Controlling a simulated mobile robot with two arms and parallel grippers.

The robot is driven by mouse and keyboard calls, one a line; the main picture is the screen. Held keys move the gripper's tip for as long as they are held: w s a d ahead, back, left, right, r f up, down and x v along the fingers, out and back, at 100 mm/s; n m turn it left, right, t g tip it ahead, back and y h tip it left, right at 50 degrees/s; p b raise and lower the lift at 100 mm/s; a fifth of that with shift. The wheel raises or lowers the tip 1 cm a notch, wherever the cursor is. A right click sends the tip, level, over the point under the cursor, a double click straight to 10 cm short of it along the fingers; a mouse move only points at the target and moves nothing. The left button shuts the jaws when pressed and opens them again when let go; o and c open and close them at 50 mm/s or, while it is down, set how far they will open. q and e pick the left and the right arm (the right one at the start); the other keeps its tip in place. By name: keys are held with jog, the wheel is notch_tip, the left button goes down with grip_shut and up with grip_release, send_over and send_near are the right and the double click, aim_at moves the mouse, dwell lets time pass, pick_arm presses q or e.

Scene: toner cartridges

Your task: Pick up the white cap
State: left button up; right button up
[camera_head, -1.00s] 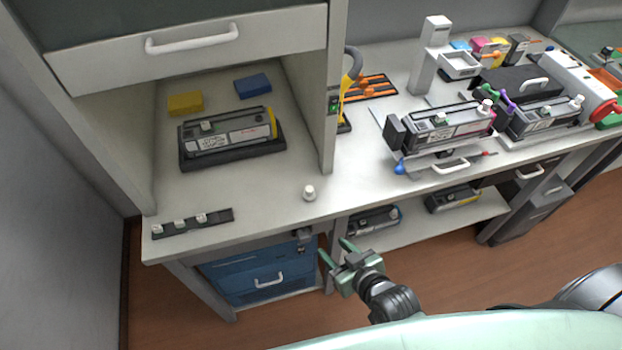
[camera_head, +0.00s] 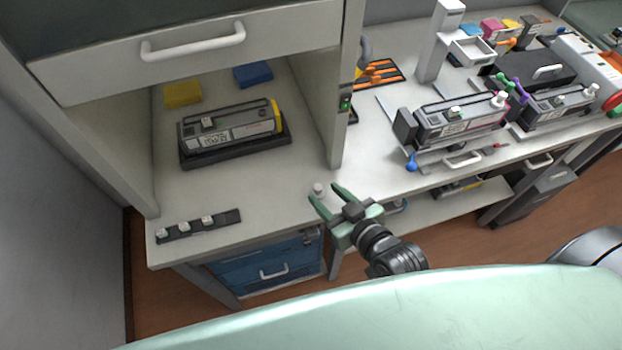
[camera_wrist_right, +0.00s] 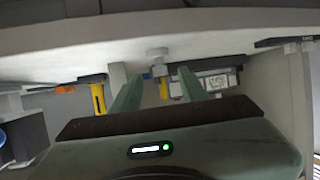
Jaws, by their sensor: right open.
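A small white cap (camera_head: 319,189) stands alone on the light worktop near its front edge. It also shows in the right wrist view (camera_wrist_right: 157,54), beyond the tips and between the lines of the two fingers. My right gripper (camera_head: 324,194) is open and empty, its green fingers pointing at the cap from the front edge. The fingertips are very near the cap, one to each side in the picture; whether they touch it I cannot tell. My left gripper is not in view.
A dark strip (camera_head: 199,225) with three white caps lies at the worktop's left front. A toner cartridge (camera_head: 230,134) sits on a dark tray under the cabinet. The cabinet's side panel (camera_head: 345,130) stands behind the cap. More cartridges (camera_head: 461,119) are at the right.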

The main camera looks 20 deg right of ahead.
aim_at(317, 186)
jog(key=shift+w+a+f, duration=0.1)
jog(key=shift+w, duration=0.35)
jog(key=shift+w+a+f, duration=0.1)
jog(key=shift+w+f, duration=0.05)
jog(key=shift+w, duration=0.2)
jog(key=p+x, duration=0.1)
jog(key=x, duration=0.1)
jog(key=shift+w+a+p, duration=0.15)
jog(key=shift+w+p, duration=0.15)
jog(key=shift+w, duration=0.05)
jog(key=shift+x, duration=1.25)
jog(key=shift+w+f, duration=0.15)
jog(key=shift+f, duration=0.05)
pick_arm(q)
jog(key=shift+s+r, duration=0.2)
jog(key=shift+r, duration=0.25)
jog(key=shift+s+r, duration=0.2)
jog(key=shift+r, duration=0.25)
pick_arm(e)
grip_shut()
